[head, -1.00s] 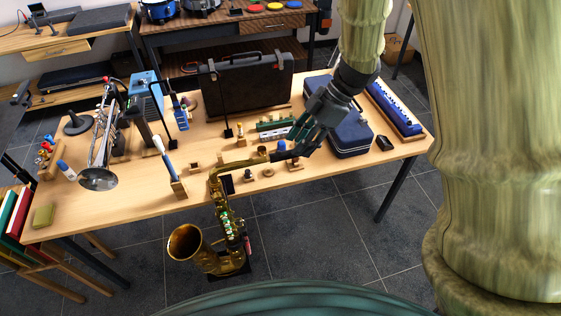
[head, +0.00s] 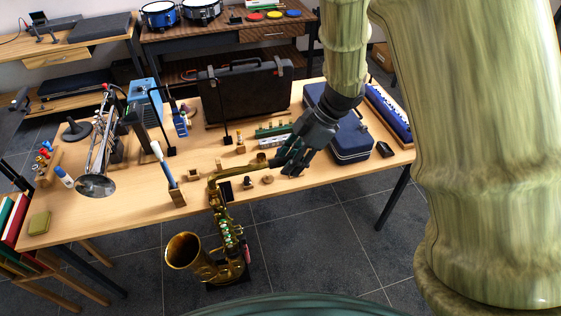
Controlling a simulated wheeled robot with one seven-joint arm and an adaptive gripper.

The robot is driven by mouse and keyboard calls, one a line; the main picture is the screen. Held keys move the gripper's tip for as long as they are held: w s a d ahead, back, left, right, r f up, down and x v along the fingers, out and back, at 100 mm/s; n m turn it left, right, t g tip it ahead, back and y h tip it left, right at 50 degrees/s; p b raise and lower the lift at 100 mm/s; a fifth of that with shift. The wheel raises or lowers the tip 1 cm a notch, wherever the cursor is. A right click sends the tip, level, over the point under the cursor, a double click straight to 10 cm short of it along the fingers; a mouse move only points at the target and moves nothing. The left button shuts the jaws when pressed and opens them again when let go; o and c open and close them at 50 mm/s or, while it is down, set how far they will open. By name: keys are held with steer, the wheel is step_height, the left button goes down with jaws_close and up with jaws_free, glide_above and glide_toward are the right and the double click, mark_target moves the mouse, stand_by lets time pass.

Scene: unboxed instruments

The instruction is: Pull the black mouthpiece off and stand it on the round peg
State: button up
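A brass saxophone (head: 228,232) stands upright at the table's front edge, its bell to the lower left. Its curved neck (head: 238,171) reaches right over the table toward my gripper (head: 282,167). My dark gripper points down and left, with its fingers at the neck's far end. I cannot make out the black mouthpiece there; the dark fingers cover or blend with it. Whether they are shut on it is unclear. Small holders stand below the neck: a dark-topped one (head: 248,183) and a low round wooden one (head: 267,180). I cannot tell which is the round peg.
A blue case (head: 352,141) stands close behind and right of my gripper. A black case (head: 245,90), thin black stands and a trumpet (head: 100,155) fill the back and left. A blue-handled item stands in a wooden block (head: 177,197). The table's front right is mostly clear.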

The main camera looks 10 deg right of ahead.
steer(key=shift+f, duration=0.1)
jaws_close()
steer(key=shift+d+p, duration=0.7)
steer(key=shift+d, duration=0.1)
stand_by(0.9)
steer(key=shift+d, duration=0.45)
steer(key=shift+d+p, duration=0.15)
steer(key=shift+p, duration=0.15)
steer(key=shift+d, duration=0.15)
steer(key=shift+w+d+p, duration=0.1)
steer(key=shift+d+p, duration=0.55)
steer(key=shift+d, duration=0.5)
steer(key=shift+d, duration=0.15)
